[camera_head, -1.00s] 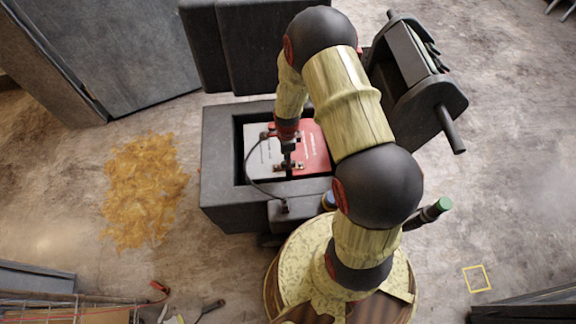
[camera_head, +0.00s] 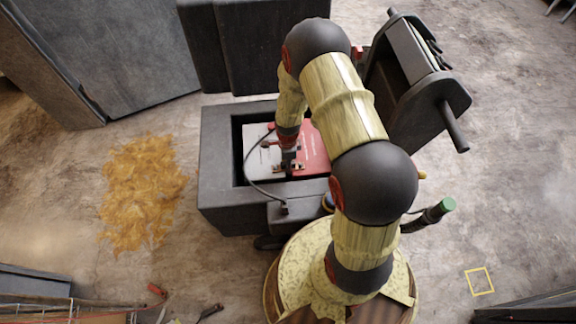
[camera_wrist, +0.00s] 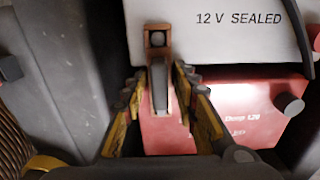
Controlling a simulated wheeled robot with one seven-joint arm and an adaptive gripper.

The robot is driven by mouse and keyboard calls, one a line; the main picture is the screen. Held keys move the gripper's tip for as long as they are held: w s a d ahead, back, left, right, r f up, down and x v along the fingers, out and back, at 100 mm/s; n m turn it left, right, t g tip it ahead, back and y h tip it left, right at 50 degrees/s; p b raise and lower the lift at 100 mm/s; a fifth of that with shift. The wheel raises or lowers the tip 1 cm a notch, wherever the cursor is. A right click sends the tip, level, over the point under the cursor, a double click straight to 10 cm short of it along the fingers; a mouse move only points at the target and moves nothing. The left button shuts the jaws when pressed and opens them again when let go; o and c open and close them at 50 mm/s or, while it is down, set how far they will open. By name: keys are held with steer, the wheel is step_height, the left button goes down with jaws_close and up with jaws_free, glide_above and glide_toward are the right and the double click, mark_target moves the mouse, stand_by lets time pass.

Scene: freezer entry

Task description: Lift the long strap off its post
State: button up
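In the wrist view, a long strap (camera_wrist: 160,92) with a grey face and copper-coloured edges runs down from a copper end around a dark, square-topped post (camera_wrist: 157,39). The post stands at the lower edge of a pale battery (camera_wrist: 215,35) marked "12 V SEALED". The strap reaches toward a red battery (camera_wrist: 165,133); its lower end is hard to make out. My gripper (camera_wrist: 160,84) has its yellow-and-black fingers on either side of the strap, with red showing in the gaps, so it is open. The head view shows my gripper (camera_head: 288,163) over the batteries, largely hiding the strap.
The batteries sit in a dark open box (camera_head: 222,185) with raised walls. A black cable (camera_head: 246,170) arcs over its left part. A dark seat-like piece (camera_head: 420,100) stands at the right. Yellow-brown debris (camera_head: 145,195) lies on the floor at left.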

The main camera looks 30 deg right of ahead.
steer(key=c, duration=0.6)
jaws_close()
steer(key=shift+r, duration=0.1)
steer(key=shift+r, duration=0.2)
steer(key=r, duration=0.1)
steer(key=r+p, duration=0.1)
steer(key=r, duration=0.1)
steer(key=shift+s+d+r, duration=0.1)
steer(key=shift+s+r, duration=0.05)
steer(key=shift+s, duration=0.05)
steer(key=s+d+r+p, duration=0.4)
steer(key=s+r+p, duration=0.4)
steer(key=s+r, duration=0.4)
steer(key=shift+s+d+r+p, duration=0.2)
steer(key=shift+s+r+p, duration=0.2)
steer(key=shift+r, duration=0.4)
